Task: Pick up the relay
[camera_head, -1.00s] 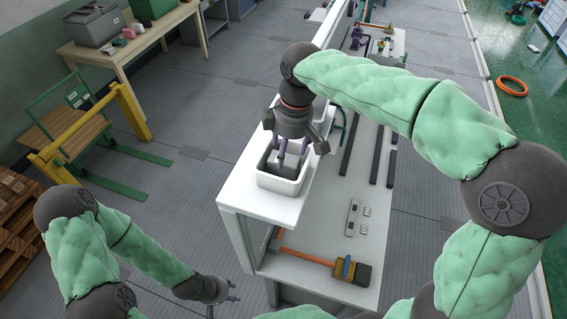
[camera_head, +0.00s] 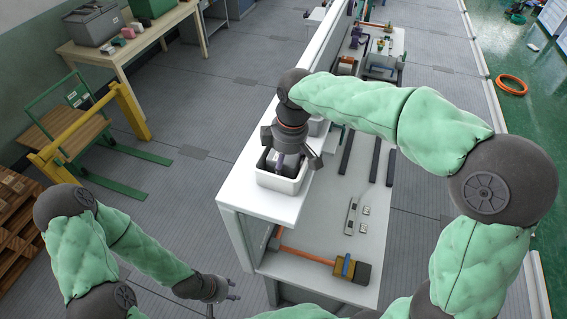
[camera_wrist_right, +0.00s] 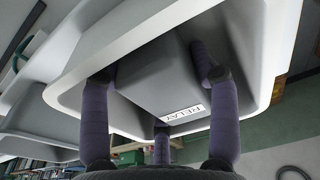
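The relay (camera_wrist_right: 155,78) is a dark grey box with a white "RELAY" label in the right wrist view. It sits inside a white bin (camera_head: 278,185) at the near end of the raised white shelf; little of it shows in the head view. My right gripper (camera_head: 284,164) points down into this bin. In the right wrist view its purple fingers (camera_wrist_right: 158,72) are spread around the relay, one on each side and a third near the labelled end. Firm contact cannot be made out. My left gripper (camera_head: 228,292) is open and empty, low at the left, away from the bin.
The bin rim (camera_wrist_right: 262,95) stands close around my right fingers. Another white bin (camera_head: 316,127) stands just behind. A hammer (camera_head: 345,268) and small metal parts (camera_head: 352,216) lie on the lower white bench.

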